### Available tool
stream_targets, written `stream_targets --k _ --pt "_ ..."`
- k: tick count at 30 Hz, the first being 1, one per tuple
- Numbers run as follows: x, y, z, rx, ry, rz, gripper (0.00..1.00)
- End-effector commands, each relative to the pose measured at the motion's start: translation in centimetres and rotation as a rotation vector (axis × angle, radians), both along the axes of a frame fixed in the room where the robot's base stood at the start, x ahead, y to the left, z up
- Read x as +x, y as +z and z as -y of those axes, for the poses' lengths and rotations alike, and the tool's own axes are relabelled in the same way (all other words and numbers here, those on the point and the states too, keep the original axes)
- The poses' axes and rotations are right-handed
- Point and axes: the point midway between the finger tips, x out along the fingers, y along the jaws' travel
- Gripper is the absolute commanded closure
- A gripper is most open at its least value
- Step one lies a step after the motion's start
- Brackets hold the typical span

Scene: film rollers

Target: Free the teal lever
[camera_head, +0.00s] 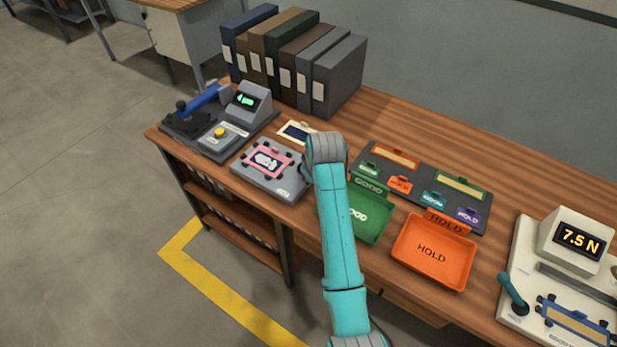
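The teal lever (513,292) stands tilted at the left side of a white machine (517,255) at the right end of the bench. Its knob leans up and to the left, above a dark round base. Beside it, a blue frame with a tan strip (573,318) lies on the machine, cut off by the picture's edge. My teal arm rises from the bottom centre to a grey joint, well left of the lever. My gripper does not show; it may be hidden behind the arm. Nothing of mine touches the lever.
The machine's display (580,240) reads 7.5 N. An orange HOLD tray (433,255) and green GOOD tray (370,222) stand left of it. A pink-framed fixture (268,162), blue-handled device (203,100) and several binders (338,75) stand further left.

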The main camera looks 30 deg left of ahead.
Motion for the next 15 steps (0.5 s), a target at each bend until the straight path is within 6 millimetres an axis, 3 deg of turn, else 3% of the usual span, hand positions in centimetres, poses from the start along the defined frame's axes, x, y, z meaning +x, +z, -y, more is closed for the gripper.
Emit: stream_targets --k 15 --pt "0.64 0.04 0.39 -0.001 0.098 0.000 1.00"
